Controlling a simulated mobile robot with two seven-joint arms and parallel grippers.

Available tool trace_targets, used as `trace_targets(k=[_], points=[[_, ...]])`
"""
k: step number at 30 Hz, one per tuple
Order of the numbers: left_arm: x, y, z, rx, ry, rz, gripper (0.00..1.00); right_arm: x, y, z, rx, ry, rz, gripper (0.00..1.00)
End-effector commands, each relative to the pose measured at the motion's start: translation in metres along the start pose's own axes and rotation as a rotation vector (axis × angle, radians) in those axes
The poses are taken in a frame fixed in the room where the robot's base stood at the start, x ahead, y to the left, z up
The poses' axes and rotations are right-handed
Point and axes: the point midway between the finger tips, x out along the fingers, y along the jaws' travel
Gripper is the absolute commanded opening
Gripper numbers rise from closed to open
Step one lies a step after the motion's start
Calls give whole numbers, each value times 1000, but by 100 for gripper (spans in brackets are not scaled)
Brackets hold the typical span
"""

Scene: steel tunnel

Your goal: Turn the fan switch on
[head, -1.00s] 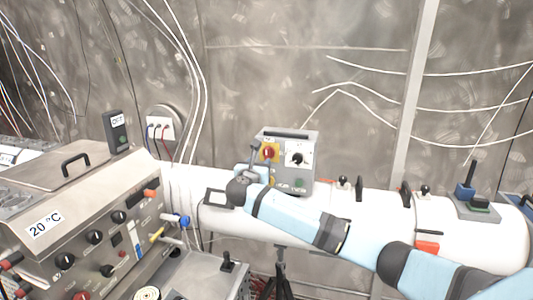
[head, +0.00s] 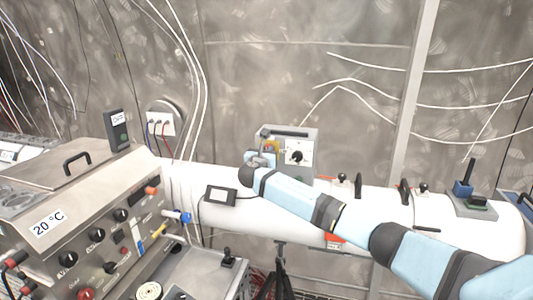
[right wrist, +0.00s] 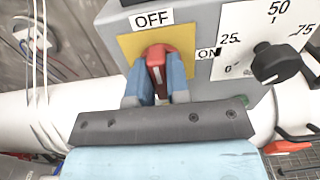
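The fan switch is a red rotary knob (right wrist: 156,62) on a yellow plate (right wrist: 128,48) of a grey control box (head: 308,141). In the right wrist view, "OFF" stands above the plate and "ON" to its right; the knob's grip points up toward "OFF". My right gripper (right wrist: 157,88) has its two blue fingers on either side of the knob, a narrow gap showing between them. It looks open around the knob; firm contact cannot be seen. In the head view my right gripper (head: 262,157) covers most of the switch. My left gripper is out of view.
A black dial (right wrist: 270,64) with a number scale sits right of the switch. The box stands by a white horizontal pipe (head: 375,205). A steel panel (head: 75,225) with knobs stands at left, a small black-framed box (head: 221,195) on the pipe.

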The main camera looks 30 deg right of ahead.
Motion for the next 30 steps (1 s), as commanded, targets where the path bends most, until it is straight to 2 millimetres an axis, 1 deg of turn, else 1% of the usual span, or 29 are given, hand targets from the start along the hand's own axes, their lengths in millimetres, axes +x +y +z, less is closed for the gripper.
trace_targets(k=[8, 14, 20, 30], points=[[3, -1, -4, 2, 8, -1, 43, 0, 0, -1, 7, 0, 0, 0], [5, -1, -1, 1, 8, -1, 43, 0, 0, -2, 64, 1, 0, 0], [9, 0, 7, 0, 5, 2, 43, 0, -1, -3, 193, 1, 1, 0], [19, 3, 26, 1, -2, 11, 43, 0, -2, -5, 510, 1, 0, 0]])
